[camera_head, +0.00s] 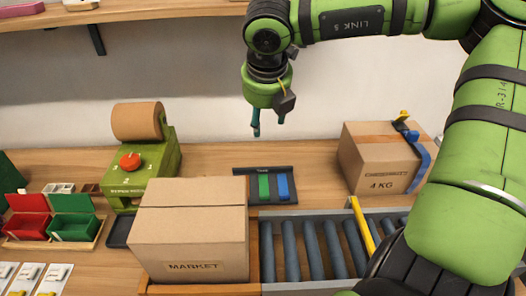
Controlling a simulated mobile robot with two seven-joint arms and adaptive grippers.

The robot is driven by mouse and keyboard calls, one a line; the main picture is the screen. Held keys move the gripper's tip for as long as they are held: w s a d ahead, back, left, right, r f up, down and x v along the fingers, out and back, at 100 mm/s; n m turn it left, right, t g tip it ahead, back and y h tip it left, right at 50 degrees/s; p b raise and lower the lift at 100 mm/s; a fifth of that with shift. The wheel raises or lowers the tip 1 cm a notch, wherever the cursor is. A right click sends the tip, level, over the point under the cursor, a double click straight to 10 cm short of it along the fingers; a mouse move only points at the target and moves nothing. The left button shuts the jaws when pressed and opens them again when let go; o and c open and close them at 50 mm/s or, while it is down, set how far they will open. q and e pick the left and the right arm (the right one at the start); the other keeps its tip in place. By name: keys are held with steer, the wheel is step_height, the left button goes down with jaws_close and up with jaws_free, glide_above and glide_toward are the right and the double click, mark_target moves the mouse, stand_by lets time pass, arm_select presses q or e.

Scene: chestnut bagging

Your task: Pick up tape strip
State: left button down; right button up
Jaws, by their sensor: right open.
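A dark tape tray (250,174) lies flat on the wooden table behind the conveyor. It holds a green tape strip (264,187) and a blue tape strip (282,187) side by side. My right gripper (256,129) hangs fingers-down above and behind the tray, slightly left of the green strip. It is open, with nothing visible between its fingers, and is apart from the strips. My left gripper is out of view.
A closed cardboard box (190,225) marked MARKET stands left of the roller conveyor (312,250). A taped 4 KG box (372,160) stands back right. A green dispenser (155,165) with a paper roll and red and green bins (75,222) are at left.

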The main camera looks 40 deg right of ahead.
steer(key=b, duration=2)
glide_toward(265, 199)
steer(key=shift+w+a+f+b, duration=0.1)
steer(key=shift+a+f+b, duration=0.25)
steer(key=shift+f, duration=0.25)
steer(key=x, duration=0.3)
steer(key=d+x, duration=0.1)
steer(key=x, duration=0.2)
steer(key=shift+w+r, duration=0.15)
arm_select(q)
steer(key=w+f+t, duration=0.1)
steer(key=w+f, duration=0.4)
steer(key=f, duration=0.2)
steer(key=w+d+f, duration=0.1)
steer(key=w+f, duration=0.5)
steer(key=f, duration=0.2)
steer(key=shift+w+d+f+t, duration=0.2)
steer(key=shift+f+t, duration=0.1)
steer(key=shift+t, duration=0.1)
arm_select(e)
steer(key=c, duration=0.8)
